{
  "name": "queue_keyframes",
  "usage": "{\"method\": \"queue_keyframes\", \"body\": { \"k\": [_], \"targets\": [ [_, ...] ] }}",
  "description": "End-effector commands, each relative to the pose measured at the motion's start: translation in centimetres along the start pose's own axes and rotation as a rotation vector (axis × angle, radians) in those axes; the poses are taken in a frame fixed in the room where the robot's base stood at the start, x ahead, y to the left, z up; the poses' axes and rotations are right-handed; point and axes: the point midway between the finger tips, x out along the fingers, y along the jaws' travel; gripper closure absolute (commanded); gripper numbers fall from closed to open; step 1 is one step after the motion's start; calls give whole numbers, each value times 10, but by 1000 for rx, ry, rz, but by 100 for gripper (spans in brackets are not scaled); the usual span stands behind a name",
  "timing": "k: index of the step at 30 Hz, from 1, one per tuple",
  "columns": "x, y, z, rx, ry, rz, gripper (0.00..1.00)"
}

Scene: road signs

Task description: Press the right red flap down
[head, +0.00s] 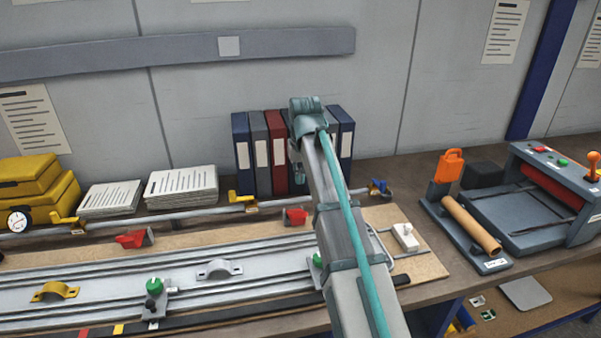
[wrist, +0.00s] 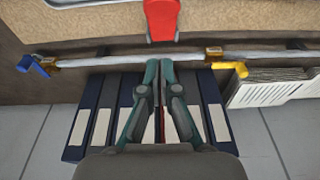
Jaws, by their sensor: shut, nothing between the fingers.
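The right red flap (head: 296,215) stands at the back edge of the board, just left of my arm in the head view. It also shows at the top middle of the wrist view (wrist: 162,20), tilted up. The left red flap (head: 135,239) stands farther left on the same edge. My gripper (wrist: 159,66) is shut and empty, its fingertips apart from the red flap in the wrist view. In the head view my arm hides most of the gripper, in front of the binders.
A pipe (head: 195,212) with yellow and blue clamps runs behind the flaps. Several binders (head: 275,152) stand against the wall, with paper stacks (head: 182,184) to their left. Metal rails (head: 110,285) lie in front. A grey press (head: 520,215) stands at right.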

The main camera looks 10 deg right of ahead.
Motion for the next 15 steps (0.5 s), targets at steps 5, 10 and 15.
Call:
{"method": "queue_keyframes", "body": {
  "k": [5, 10, 15],
  "targets": [
    [29, 0, 1, 0, -3, 0, 100],
    [56, 0, 0, 0, -2, 0, 100],
    [76, 0, 14, 0, -2, 0, 100]
  ]
}}
